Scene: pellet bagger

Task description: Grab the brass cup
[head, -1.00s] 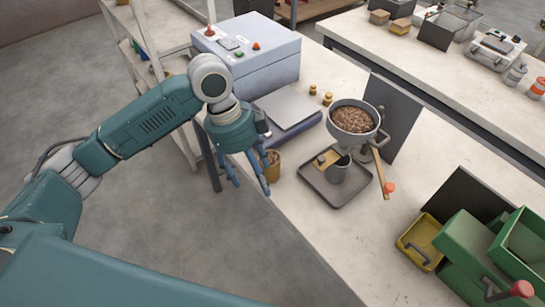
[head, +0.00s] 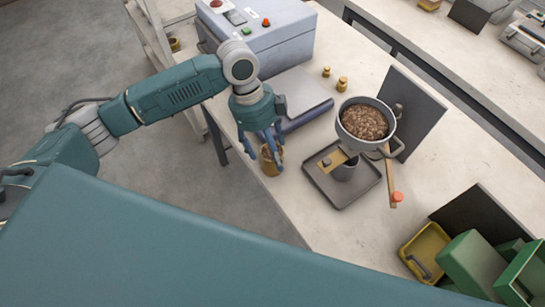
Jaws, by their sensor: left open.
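The brass cup (head: 271,164) stands on the near edge of the pale bench, left of the dark tray. My left gripper (head: 265,146) reaches down to it from above, with its fingers open. The blue fingers overlap the cup in the picture and hide part of it. I cannot tell whether they touch it. My right gripper is not in view.
A hopper of brown pellets (head: 365,122) stands over a dark tray (head: 340,200) with a dark cup (head: 346,170) in it. A grey scale (head: 295,95) and a blue-grey box (head: 268,45) lie behind. Small brass weights (head: 342,84) stand nearby. Green bins (head: 475,265) are at right.

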